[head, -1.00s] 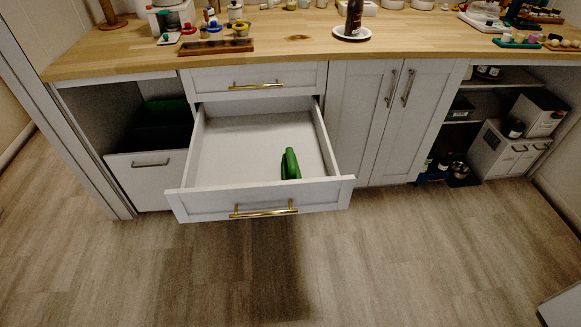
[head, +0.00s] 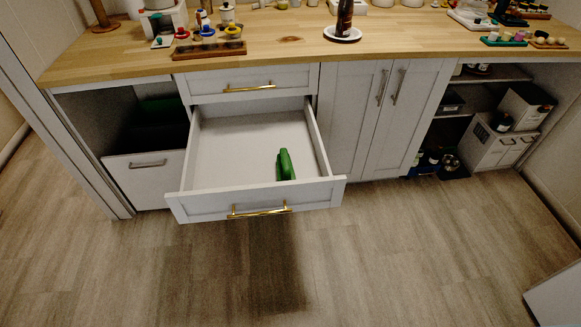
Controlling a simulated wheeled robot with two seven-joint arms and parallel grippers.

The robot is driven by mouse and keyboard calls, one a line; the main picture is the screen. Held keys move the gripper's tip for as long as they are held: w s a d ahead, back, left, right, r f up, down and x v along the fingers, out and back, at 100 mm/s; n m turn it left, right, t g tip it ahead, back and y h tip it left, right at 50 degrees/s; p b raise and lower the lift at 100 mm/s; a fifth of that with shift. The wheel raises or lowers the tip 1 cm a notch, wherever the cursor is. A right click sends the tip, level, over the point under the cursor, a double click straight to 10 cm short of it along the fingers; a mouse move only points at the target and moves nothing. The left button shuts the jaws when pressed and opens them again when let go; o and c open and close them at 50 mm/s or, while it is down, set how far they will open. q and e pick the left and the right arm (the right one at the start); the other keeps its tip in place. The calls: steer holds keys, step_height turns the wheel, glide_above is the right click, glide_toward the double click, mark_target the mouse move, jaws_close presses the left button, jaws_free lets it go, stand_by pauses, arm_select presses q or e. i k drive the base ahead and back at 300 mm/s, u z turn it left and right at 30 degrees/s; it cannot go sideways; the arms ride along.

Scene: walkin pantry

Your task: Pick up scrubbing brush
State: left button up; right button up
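A green object that looks like the scrubbing brush (head: 286,165) lies in the open drawer (head: 215,166), right of its middle and close to the drawer's front panel. Its lower part is hidden behind the front panel, and its bristles cannot be made out. The rest of the drawer is empty. Neither of my grippers shows in the head view.
The drawer front (head: 256,201) with its brass handle juts out over the floor. A shut drawer (head: 250,80) is above it. Shut cupboard doors (head: 385,120) stand to the right. The wooden counter (head: 290,50) holds several items. The floor (head: 380,260) ahead is clear.

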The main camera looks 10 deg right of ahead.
mark_target(284, 166)
steer(key=z, duration=1.75)
steer(key=i, duration=0.7)
steer(key=u, duration=2.2)
